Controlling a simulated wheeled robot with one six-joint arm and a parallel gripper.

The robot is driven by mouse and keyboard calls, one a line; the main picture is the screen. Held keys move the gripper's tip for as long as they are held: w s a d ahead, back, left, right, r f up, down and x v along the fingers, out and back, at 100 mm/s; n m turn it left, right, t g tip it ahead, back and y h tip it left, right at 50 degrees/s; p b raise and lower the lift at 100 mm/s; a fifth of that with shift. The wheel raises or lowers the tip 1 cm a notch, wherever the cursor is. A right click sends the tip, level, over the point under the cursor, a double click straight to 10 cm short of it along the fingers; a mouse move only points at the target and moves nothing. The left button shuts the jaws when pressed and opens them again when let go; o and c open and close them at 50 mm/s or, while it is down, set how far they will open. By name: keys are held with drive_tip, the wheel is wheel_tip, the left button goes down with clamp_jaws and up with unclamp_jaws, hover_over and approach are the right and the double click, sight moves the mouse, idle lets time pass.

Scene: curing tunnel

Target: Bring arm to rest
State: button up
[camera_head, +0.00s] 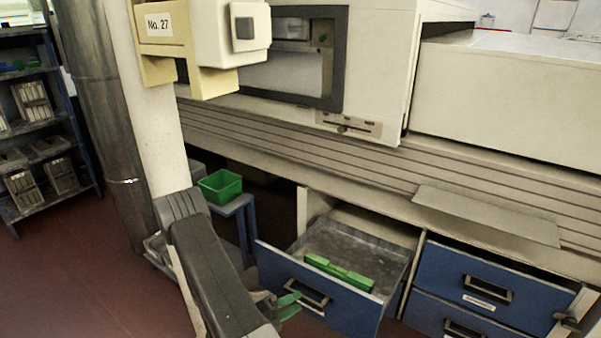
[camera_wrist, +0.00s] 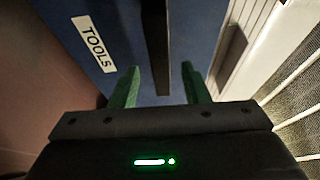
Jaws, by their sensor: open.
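My arm reaches down in front of an open blue drawer (camera_head: 345,311) in the head view. My gripper (camera_head: 287,301) has green fingers and is close to the drawer's front, beside its dark handle (camera_head: 308,292). In the wrist view my gripper (camera_wrist: 160,78) is open, with its two green fingers apart. A dark upright bar, which looks like the handle (camera_wrist: 156,45), shows between and beyond the fingertips. I cannot tell whether they touch it. The blue front behind carries a "TOOLS" label (camera_wrist: 94,44).
Green pieces (camera_head: 340,272) lie in the open drawer. Closed blue drawers (camera_head: 462,272) stand to its right. A green bin (camera_head: 220,186) sits on a small blue stand (camera_head: 235,208) behind my arm. A shelf (camera_head: 40,130) stands far left. The red-brown floor (camera_head: 70,275) at left is clear.

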sight(302, 299)
drive_tip(key=shift+x, duration=1.8)
